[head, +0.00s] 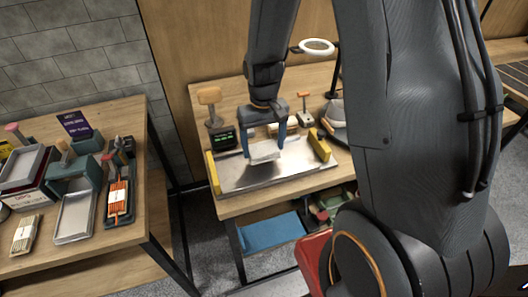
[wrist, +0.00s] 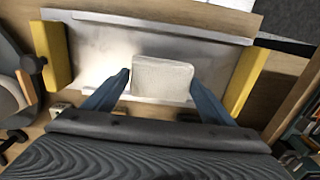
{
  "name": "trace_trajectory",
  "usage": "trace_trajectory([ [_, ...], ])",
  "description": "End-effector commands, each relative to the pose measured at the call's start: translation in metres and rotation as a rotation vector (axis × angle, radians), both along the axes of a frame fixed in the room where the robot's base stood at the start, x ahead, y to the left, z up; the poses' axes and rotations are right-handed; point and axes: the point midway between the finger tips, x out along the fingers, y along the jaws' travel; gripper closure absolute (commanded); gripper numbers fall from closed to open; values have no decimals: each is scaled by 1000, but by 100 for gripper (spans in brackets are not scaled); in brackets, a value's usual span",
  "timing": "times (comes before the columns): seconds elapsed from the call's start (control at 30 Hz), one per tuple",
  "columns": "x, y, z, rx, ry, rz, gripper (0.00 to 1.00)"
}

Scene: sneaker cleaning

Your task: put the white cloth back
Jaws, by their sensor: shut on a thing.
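The white cloth (head: 265,154) is a pale folded block between the fingers of my gripper (head: 264,144), over the metal tray. The cloth (wrist: 162,79) also shows in the wrist view, with one blue finger at each side. My gripper is shut on it. The metal tray (head: 232,179) lies on the middle table, with a yellow block at each end. I cannot tell whether the cloth touches the tray surface.
A small black display (head: 223,139) and a wooden-headed tool (head: 210,97) stand behind the tray. A round lamp (head: 317,47) is at the back. The left table holds a teal stand (head: 74,178) and an orange-striped item (head: 118,203). A blue bin (head: 270,236) sits below.

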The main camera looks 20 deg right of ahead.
Motion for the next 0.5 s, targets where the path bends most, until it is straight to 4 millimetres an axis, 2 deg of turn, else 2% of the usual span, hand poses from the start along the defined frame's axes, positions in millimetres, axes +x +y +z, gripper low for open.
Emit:
trace_trajectory([
  [0.27,-2,1,-31,0,4,2,40],
  [0.5,-1,1,-36,0,0,2,40],
])
